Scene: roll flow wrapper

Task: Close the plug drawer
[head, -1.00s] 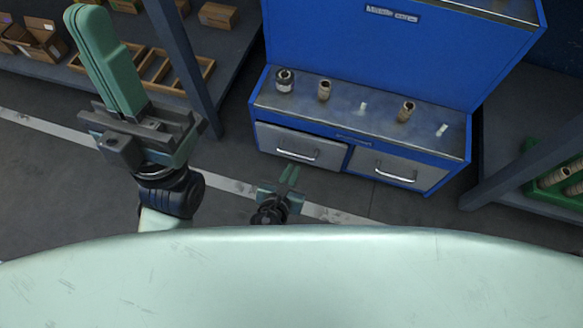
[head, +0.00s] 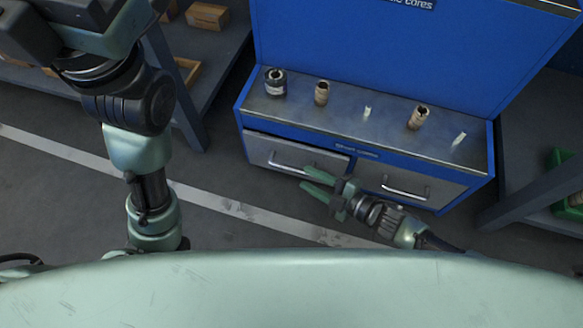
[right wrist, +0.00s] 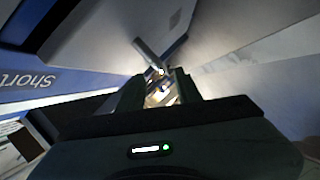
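The blue cabinet (head: 345,150) has two grey drawers in its front. The left drawer (head: 262,150) stands out a little from the cabinet; I cannot read a plug label on either drawer. The right drawer (head: 440,192) looks flush. My right gripper (head: 306,178) is open and empty, its fingers pointing left, in front of the left drawer near its handle (head: 285,166). In the right wrist view a metal bar handle (right wrist: 148,52) shows just beyond the fingers (right wrist: 160,88); contact cannot be told. My left gripper (head: 85,20) is partly cut off at the top left, fingers out of frame.
On the cabinet's ledge stand a dark spool (head: 275,82), brown cores (head: 321,93) and small white pieces (head: 367,112). Shelving with boxes (head: 208,17) is at the left, and a bench with a green crate (head: 565,205) at the right. Floor in front is clear.

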